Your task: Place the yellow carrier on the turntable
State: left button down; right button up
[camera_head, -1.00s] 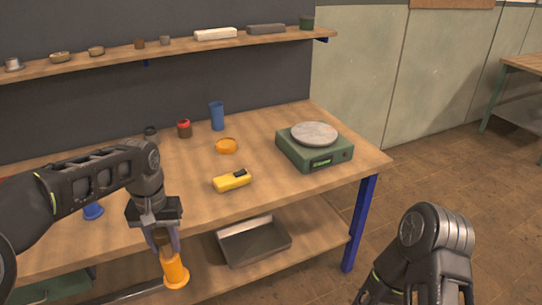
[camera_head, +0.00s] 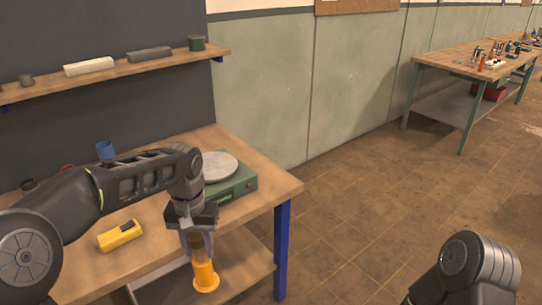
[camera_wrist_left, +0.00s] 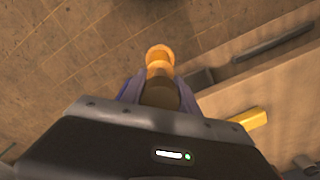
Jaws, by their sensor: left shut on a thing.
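The yellow carrier (camera_head: 205,276) is an orange-yellow cylinder with a wider flange at its lower end and a brown upper part. My left gripper (camera_head: 199,243) is shut on its brown upper part, and the carrier hangs roughly upright off the table's front edge. In the left wrist view the carrier (camera_wrist_left: 158,58) sticks out beyond the gripper (camera_wrist_left: 158,93), with floor behind it. The turntable (camera_head: 236,187) is a green box with a round grey plate (camera_head: 220,166), on the table's right end. My left arm partly hides it. My right gripper is out of view; only part of that arm shows.
A yellow box-shaped device (camera_head: 120,236) lies on the wooden table (camera_head: 265,190). A blue cup (camera_head: 105,151) stands farther back. A shelf (camera_head: 110,72) with small items runs above. Open floor (camera_head: 350,215) lies to the right, with another bench (camera_head: 470,66) beyond.

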aim_at(212, 165)
jog(key=i+l+z, duration=0.25)
jog(key=z, duration=0.2)
jog(key=i+l+z, duration=0.15)
jog(key=z, duration=0.3)
jog(key=i+l+z, duration=0.1)
jog(key=i, duration=0.8)
jog(key=i+l+u, duration=0.1)
jog(key=i+u, duration=0.35)
jog(key=i+l+u, duration=0.2)
jog(key=u, duration=0.2)
jog(key=i+l+u, duration=0.3)
jog(key=u, duration=0.15)
jog(key=i+l+u, duration=0.2)
jog(key=l+u, duration=0.25)
